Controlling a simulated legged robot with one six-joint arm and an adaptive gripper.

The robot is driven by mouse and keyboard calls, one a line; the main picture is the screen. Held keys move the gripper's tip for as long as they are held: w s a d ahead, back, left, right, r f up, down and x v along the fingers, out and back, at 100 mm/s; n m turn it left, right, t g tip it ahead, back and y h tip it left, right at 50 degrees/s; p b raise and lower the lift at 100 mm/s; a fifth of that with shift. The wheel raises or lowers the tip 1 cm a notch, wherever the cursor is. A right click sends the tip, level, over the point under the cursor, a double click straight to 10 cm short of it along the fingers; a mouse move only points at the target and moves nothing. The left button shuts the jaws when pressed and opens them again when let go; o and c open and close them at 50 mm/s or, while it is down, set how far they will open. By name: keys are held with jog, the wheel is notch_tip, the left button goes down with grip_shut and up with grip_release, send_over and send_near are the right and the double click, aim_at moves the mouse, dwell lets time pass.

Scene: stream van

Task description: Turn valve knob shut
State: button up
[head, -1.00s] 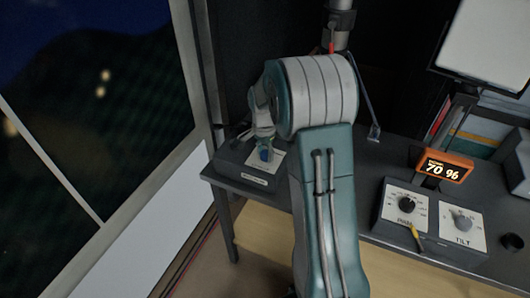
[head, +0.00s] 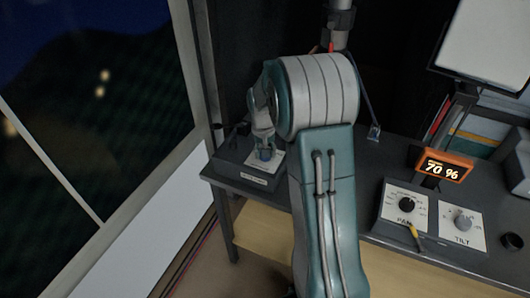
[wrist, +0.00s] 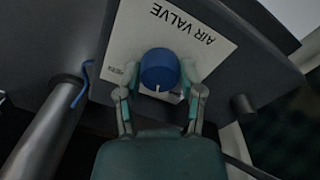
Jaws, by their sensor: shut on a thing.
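The blue valve knob (wrist: 160,66) stands on a white plate (wrist: 187,27) lettered "AIR VALVE", upside down in the wrist view. The knob's white mark points toward the bottom of that picture. My gripper (wrist: 159,76) is shut on the knob, with one finger on its left side and one on its right. In the head view my gripper (head: 263,146) comes down over the valve box (head: 240,175) at the table's left end. Its fingers largely hide the knob there.
An orange display (head: 444,166) reads 70 %. Pan (head: 405,206) and tilt (head: 462,226) dial boxes stand on the table right of my arm. A blue cable (wrist: 82,84) and a grey tube (wrist: 45,125) lie left of the valve in the wrist view.

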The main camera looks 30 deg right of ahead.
jog(key=n, duration=0.4)
jog(key=shift+w+n, duration=0.1)
jog(key=shift+n, duration=0.3)
dwell(0.4)
jog(key=o, duration=1.2)
jog(key=shift+c, duration=0.2)
notch_tip(320, 180, up, 12)
jog(key=shift+a, duration=0.25)
jog(key=shift+f, duration=0.1)
